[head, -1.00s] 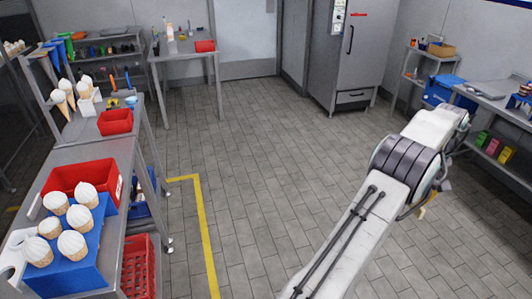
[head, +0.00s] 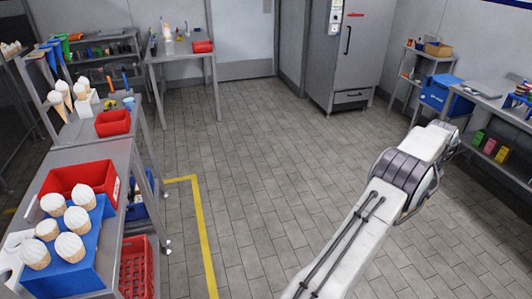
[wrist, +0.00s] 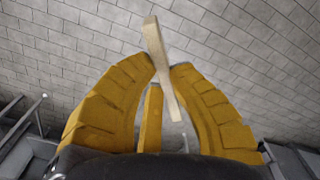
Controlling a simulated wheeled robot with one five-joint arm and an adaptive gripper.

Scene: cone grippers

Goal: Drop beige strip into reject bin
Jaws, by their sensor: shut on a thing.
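The beige strip (wrist: 158,52), a thin straight bar, is in my gripper (wrist: 164,68) in the wrist view. My gripper's yellow ribbed fingers are shut on it, and it sticks out past the fingertips at a slight tilt. In the head view the gripper and strip do not show, only my pale arm. Several red containers are at the left: an open red bin with a white label (head: 72,178) on the near table, a smaller red bin (head: 112,122) behind it, and a slotted red crate (head: 137,268) lower down. I cannot tell which is the reject bin.
A blue stand with several white-topped cones (head: 75,262) is on the near left table. A grey fridge (head: 342,60) stands at the back. A shelf with a blue box (head: 440,92) is at the right. The tiled floor in the middle is clear.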

